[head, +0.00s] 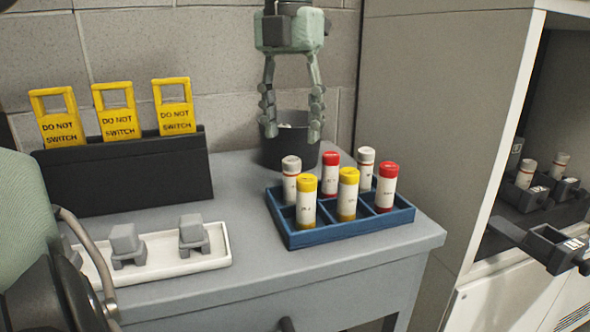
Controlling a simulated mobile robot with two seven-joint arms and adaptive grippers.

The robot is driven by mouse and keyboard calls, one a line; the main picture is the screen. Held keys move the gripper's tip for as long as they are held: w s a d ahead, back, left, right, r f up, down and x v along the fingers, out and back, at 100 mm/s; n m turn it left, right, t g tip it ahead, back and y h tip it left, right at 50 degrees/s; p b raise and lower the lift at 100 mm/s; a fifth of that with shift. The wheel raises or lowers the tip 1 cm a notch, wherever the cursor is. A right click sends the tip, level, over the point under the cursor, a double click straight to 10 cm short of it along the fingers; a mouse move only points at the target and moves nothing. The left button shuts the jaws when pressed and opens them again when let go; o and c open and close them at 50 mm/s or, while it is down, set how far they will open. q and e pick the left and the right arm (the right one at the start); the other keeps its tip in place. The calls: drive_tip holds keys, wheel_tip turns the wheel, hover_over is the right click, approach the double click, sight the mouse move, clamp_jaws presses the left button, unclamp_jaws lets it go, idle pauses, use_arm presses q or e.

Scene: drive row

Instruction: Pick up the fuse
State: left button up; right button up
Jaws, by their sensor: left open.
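Several white cylindrical fuses stand upright in a blue divided tray (335,233) on the grey bench. Two have yellow caps, a left one (306,203) and a right one (347,196). Two have red caps, one at the back (331,173) and one at the right (386,188). Two have grey caps, one at the left (291,181) and one at the back right (365,170). My left gripper (292,131) points down, open and empty, behind the tray and in front of the black bin. My right gripper is not in view.
A black bin (275,158) stands behind the tray. A black rack (130,175) holds yellow "DO NOT SWITCH" tags (118,118). A white tray (165,250) holds grey blocks. At right, an open cabinet (440,90) shows black holders (548,245) and more fuses (526,173).

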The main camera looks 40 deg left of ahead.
sight(292, 158)
use_arm(q)
drive_tip(key=shift+w, duration=0.25)
drive_tip(key=shift+a+f, duration=0.1)
drive_tip(key=shift+f, duration=0.15)
wheel_tip(292, 158, down, 7)
drive_tip(key=shift+s+f, duration=0.1)
drive_tip(key=shift+s, duration=0.05)
clamp_jaws()
